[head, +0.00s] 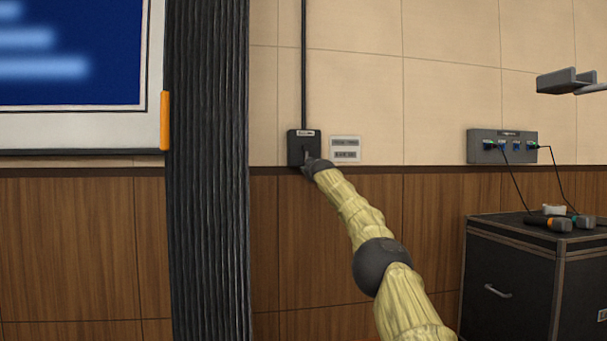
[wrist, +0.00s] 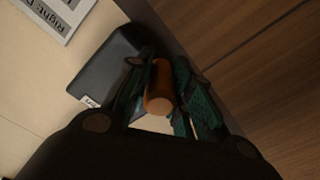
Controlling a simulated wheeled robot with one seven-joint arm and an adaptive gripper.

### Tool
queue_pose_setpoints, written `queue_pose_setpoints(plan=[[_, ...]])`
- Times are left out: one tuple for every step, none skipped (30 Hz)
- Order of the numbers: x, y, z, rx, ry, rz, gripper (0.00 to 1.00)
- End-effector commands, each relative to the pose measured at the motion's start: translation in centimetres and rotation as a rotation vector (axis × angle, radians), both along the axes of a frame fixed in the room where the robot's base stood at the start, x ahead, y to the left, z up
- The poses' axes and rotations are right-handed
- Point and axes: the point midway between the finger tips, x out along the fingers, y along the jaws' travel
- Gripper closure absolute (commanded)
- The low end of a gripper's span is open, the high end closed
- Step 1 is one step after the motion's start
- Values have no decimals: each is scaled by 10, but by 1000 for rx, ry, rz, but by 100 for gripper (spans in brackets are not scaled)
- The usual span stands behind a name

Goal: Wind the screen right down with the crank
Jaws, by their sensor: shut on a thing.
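The projection screen (head: 75,128) hangs at the left of the head view, with a blue picture and a pale border. Its lower edge is level with the bottom of an orange strip (head: 165,121) at its right side. The dark crank box (head: 294,145) is on the wall right of the curtain; it also shows in the wrist view (wrist: 100,72). My gripper (head: 311,164) is at the box's lower front. In the wrist view its green-padded fingers are shut around the orange-brown crank handle (wrist: 159,92). The crank's arm is mostly hidden.
A label plate (head: 345,149) is right of the box. A black curtain (head: 208,170) hangs between screen and box. At the right are a socket panel (head: 503,147) with cables and a black case (head: 507,285) with microphones on top. The wall below the box is bare.

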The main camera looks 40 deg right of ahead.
Motion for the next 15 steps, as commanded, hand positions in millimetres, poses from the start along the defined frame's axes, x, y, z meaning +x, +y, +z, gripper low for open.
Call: queue_pose_setpoints(plan=[[0,1,1,3,-3,1,100],[0,0,1,5,-3,1,100],[-1,0,1,6,-4,0,100],[-1,-1,1,7,-5,0,100],[-1,-1,1,7,-5,0,100],[-1,-1,1,7,-4,-1,100],[-1,-1,1,7,-4,-1,100],[-1,-1,1,7,-4,-1,100],[-1,-1,1,7,-4,-1,100],[-1,-1,1,7,-4,-1,100],[-1,-1,1,7,-4,-1,100],[-1,-1,0,7,-3,0,100],[-1,0,0,7,-3,0,100],[-1,0,0,7,-3,0,77],[-1,0,0,7,-3,0,70]])
